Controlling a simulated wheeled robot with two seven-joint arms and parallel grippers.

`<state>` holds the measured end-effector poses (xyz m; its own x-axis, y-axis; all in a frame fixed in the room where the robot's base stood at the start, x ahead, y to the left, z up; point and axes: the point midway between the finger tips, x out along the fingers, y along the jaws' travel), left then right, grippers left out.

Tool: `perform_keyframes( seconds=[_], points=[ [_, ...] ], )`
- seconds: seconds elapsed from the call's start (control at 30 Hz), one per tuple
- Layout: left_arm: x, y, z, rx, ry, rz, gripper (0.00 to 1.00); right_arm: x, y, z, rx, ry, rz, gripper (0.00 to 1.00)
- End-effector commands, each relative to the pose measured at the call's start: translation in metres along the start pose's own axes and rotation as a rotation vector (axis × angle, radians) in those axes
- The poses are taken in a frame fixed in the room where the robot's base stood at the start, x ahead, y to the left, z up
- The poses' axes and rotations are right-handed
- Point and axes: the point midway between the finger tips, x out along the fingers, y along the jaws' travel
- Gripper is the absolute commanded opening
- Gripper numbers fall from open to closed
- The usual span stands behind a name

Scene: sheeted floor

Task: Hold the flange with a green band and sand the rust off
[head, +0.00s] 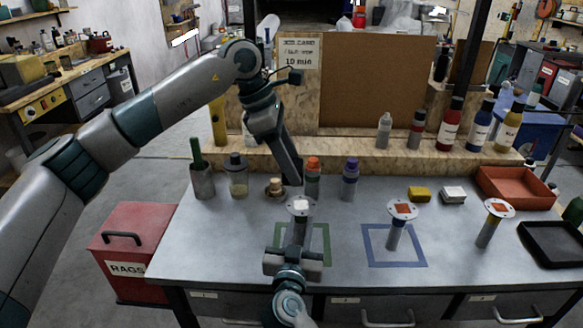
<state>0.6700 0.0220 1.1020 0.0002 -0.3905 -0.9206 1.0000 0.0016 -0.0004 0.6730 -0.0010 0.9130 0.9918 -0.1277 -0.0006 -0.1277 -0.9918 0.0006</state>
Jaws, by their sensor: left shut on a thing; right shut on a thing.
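A flange (299,212) with a round pale disc and a pale square patch on its face stands upright above the green taped square (322,243). My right gripper (293,258) is shut on its lower stem from the front; whether it has a green band I cannot tell. My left gripper (282,150) points down just behind and above the disc. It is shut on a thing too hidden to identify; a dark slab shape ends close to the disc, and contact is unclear. Two other flanges, one at the blue square (402,212) and one at the right (499,210), show orange rust patches.
A metal cup (202,182), jars and bottles line the back of the table. A yellow block (420,194) and a whitish block (454,194) lie right of centre. A red tray (515,187) and black tray (552,243) sit far right. The front left tabletop is clear.

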Motion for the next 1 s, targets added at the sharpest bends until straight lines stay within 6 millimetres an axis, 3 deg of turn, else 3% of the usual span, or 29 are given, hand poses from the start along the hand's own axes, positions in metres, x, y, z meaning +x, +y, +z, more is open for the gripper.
perform_keyframes(
  seconds=[0.33,0.37,0.43,0.47,0.8,1.0],
  points=[
    [0.000,0.000,0.000,0.000,0.000,0.000,0.25,0.000,0.000,0.000,0.000,0.000,0.000,0.00],
    [0.000,0.000,0.000,0.000,0.000,0.000,0.25,0.000,0.000,-0.001,0.001,0.002,-0.001,0.26],
    [0.000,0.000,0.000,0.000,0.000,0.000,0.25,0.000,0.000,-0.001,0.001,0.002,0.000,0.43],
    [0.000,0.000,0.000,0.000,0.000,0.000,0.25,0.000,0.000,-0.001,0.001,0.002,0.000,0.46],
    [0.000,0.000,0.000,0.000,0.000,0.000,0.25,-0.001,0.000,0.001,0.000,-0.001,0.000,0.46],
    [0.000,0.000,0.000,0.000,0.000,0.000,0.25,-0.013,-0.001,0.000,0.002,-0.001,-0.001,0.46]
  ],
)
